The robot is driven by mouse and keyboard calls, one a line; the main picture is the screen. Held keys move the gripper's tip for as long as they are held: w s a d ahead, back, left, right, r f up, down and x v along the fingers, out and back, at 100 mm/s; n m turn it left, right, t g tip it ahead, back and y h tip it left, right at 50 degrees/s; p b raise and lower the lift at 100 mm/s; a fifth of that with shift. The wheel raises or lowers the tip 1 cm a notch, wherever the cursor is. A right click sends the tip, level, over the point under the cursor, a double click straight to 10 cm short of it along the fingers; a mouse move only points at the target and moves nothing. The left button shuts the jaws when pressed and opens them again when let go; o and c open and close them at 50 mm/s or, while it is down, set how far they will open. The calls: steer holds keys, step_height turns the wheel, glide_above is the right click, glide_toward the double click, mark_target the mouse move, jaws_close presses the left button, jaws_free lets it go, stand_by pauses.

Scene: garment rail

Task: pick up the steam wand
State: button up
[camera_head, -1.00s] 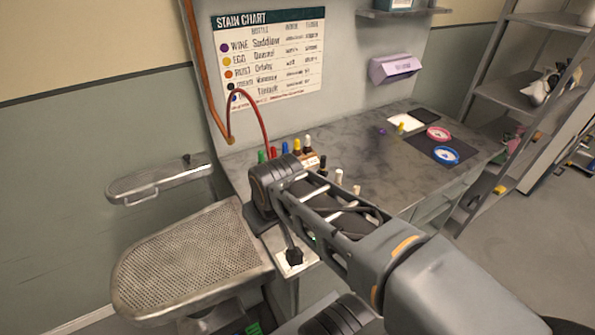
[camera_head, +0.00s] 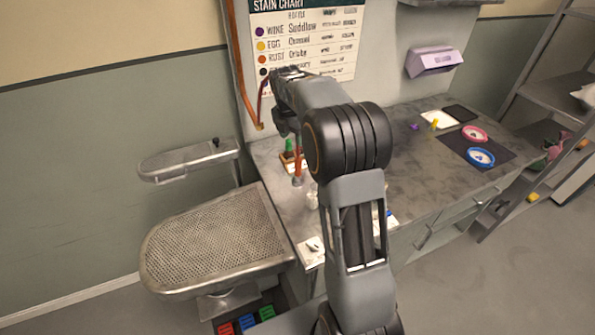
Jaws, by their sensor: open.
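The likely steam wand is a slim upright orange-red piece with a grey lower end (camera_head: 297,168), on the worktop just below my gripper. Its upper part is hidden by my arm. A dark red hose (camera_head: 263,102) rises from the foot of the copper pipe and passes behind my arm, so I cannot see where it joins. My gripper (camera_head: 287,136) is dark and small in view, partly hidden by my arm. It points down above the wand's place and is open. I cannot tell whether its fingers touch or surround the wand.
A green-capped bottle (camera_head: 288,147) in a small rack stands close left of the wand. A white card (camera_head: 312,250) lies at the worktop's front edge. A perforated board (camera_head: 215,240) is at left, with a smaller one (camera_head: 187,160) behind. Blue and pink dishes (camera_head: 481,158) sit at right.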

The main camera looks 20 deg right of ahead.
mark_target(298, 163)
steer(key=f, duration=0.5)
steer(key=d+f, duration=0.1)
steer(key=f, duration=0.1)
steer(key=shift+w+f+p, duration=0.3)
steer(key=shift+f, duration=0.1)
steer(key=shift+d+f+p, duration=0.25)
steer(key=shift+f+p, duration=0.1)
steer(key=shift+f, duration=0.95)
steer(key=shift+d+f+p, duration=0.25)
steer(key=shift+f+p, duration=0.05)
steer(key=shift+f, duration=1)
steer(key=shift+c, duration=0.4)
jaws_close()
steer(key=shift+r, duration=0.1)
